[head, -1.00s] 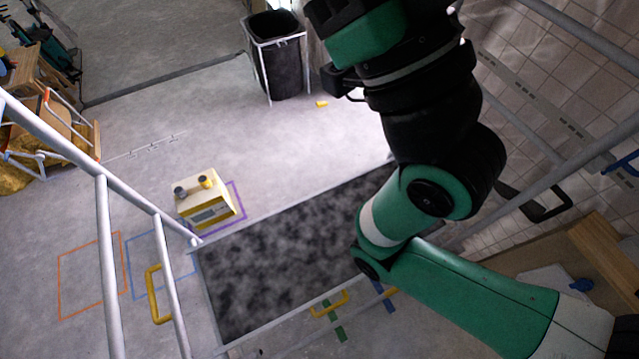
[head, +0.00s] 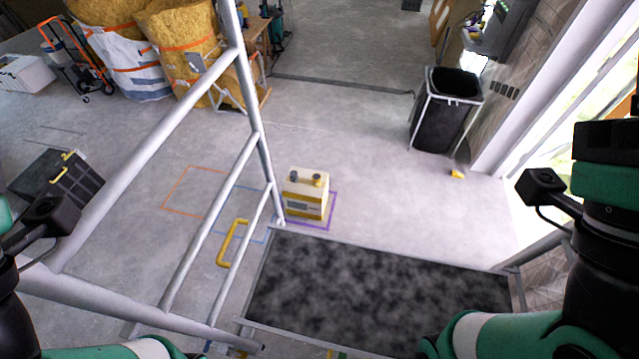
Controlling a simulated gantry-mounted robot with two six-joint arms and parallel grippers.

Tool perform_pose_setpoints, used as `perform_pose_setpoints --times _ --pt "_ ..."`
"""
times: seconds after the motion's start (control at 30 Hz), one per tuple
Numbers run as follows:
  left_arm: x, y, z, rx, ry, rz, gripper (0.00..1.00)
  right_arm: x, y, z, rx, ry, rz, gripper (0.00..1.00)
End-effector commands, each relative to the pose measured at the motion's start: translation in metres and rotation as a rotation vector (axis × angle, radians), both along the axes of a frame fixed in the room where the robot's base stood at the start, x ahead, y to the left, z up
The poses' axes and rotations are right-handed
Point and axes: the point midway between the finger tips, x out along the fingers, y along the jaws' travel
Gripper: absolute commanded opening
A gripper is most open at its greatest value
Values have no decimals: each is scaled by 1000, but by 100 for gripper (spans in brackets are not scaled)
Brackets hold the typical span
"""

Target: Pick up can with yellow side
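No object that I can clearly call a can shows. A cream box with yellow sides and dark knobs on top (head: 305,196) stands on the floor near the middle, beside the dark panel. A small yellow piece (head: 456,174) lies on the floor to the right, below the bin; it is too small to identify. My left arm is at the left edge and my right arm at the right edge, both far from these things. The fingertips of both grippers are outside the picture.
White rails (head: 256,165) cross the left side, with a yellow handle (head: 222,247). A dark speckled panel (head: 375,290) lies in front. A black bin (head: 445,115) stands at upper right. A dark crate (head: 62,182) is left. Open floor lies behind the box.

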Motion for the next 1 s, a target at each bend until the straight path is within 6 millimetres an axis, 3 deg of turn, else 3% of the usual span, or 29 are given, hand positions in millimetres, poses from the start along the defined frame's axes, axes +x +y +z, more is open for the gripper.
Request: perform_pose_setpoints --times 0.43,1.0 --pt "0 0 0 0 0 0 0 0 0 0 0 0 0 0" --pt "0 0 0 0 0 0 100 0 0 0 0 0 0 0"
